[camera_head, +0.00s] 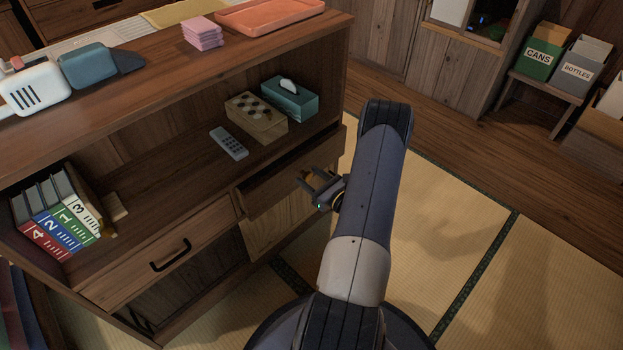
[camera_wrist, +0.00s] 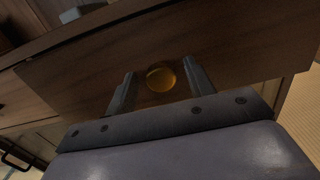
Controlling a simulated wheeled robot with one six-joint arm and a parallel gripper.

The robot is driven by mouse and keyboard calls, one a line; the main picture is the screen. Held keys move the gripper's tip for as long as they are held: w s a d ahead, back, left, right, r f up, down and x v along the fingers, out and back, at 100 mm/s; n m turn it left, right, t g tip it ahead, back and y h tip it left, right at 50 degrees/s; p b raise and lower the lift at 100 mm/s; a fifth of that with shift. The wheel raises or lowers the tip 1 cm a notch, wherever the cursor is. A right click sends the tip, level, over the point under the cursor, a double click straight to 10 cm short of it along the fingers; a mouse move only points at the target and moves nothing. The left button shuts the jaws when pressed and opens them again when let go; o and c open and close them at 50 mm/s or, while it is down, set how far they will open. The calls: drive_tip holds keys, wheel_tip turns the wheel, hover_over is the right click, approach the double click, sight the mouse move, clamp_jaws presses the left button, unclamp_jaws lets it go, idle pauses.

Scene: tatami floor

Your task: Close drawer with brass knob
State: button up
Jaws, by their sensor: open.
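The drawer with the brass knob is the right-hand drawer (camera_head: 262,192) of the wooden cabinet, pulled out a little with a dark gap above its front. In the wrist view its wooden front (camera_wrist: 85,80) fills much of the picture. The round brass knob (camera_wrist: 160,79) sits between my two fingers there. My gripper (camera_head: 318,183) is at the drawer front in the head view, where it partly hides the knob. It also shows in the wrist view (camera_wrist: 160,85), with its fingers apart on either side of the knob. I cannot tell whether they touch the drawer front.
A left drawer with a black handle (camera_head: 170,255) is beside it. Tatami floor (camera_head: 440,220) is clear at the right.

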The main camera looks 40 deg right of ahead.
sight(301, 171)
clamp_jaws()
idle(0.4)
drive_tip(key=w, duration=0.2)
drive_tip(key=w+b, duration=0.1)
drive_tip(key=w, duration=0.1)
drive_tip(key=shift+a+f, duration=0.1)
drive_tip(key=shift+a, duration=0.1)
drive_tip(key=shift+w, duration=0.1)
unclamp_jaws()
drive_tip(key=shift+w, duration=0.1)
